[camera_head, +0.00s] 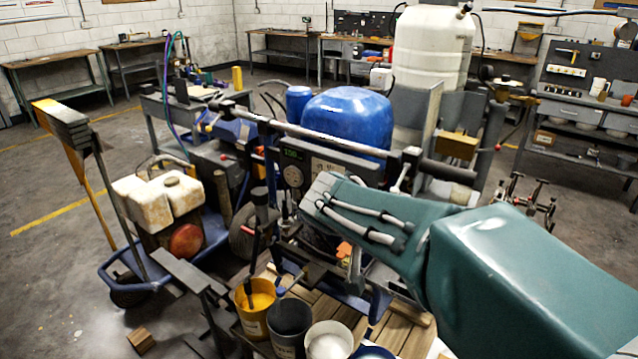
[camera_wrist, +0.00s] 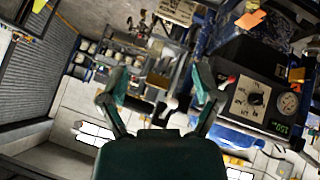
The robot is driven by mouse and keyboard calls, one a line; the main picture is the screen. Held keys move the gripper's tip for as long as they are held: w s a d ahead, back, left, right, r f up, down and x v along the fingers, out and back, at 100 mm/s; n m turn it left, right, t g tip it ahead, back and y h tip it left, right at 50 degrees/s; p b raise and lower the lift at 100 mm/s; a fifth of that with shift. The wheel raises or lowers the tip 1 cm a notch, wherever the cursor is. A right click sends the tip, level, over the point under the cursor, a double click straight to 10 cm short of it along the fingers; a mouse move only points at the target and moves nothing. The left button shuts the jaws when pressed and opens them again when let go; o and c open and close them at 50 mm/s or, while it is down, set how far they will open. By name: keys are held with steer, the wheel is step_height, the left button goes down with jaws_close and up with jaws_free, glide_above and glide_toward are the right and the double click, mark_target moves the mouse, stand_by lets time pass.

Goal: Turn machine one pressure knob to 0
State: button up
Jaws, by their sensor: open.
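The line striper's dark control panel (camera_head: 308,165) faces me behind my teal arm in the head view. In the wrist view the panel (camera_wrist: 240,70) is at the right. It carries a dark knob (camera_wrist: 256,98) on a white dial plate, a round gauge (camera_wrist: 289,103) and a small green-lit display (camera_wrist: 281,126). The dial's markings are too small to read. My gripper (camera_wrist: 160,75) is open and empty in the wrist view, its teal fingers spread apart. The knob is to the right of the fingers, not between them. My arm hides part of the machine in the head view.
A long handlebar (camera_head: 320,138) crosses above the panel, near my arm. A blue tank (camera_head: 347,118) stands behind it. A yellow bucket (camera_head: 254,305), a dark bucket (camera_head: 290,325) and a white bucket (camera_head: 329,340) stand in front. Open floor (camera_head: 60,270) lies at the left.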

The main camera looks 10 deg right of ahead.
steer(key=w+a+f+m+t+h, duration=0.1)
steer(key=w+h, duration=0.1)
steer(key=w, duration=0.5)
steer(key=w+a+f+m+t+h, duration=0.1)
steer(key=w+a+m+t+h, duration=0.1)
steer(key=w, duration=0.6)
steer(key=w+a+f+m+t+h, duration=0.1)
steer(key=w+a+f+t, duration=0.45)
steer(key=w+a, duration=0.5)
steer(key=shift+t, duration=0.25)
steer(key=x, duration=1.2)
steer(key=shift+s+d+r, duration=0.15)
steer(key=shift+s, duration=0.05)
steer(key=shift+c, duration=0.2)
jaws_close()
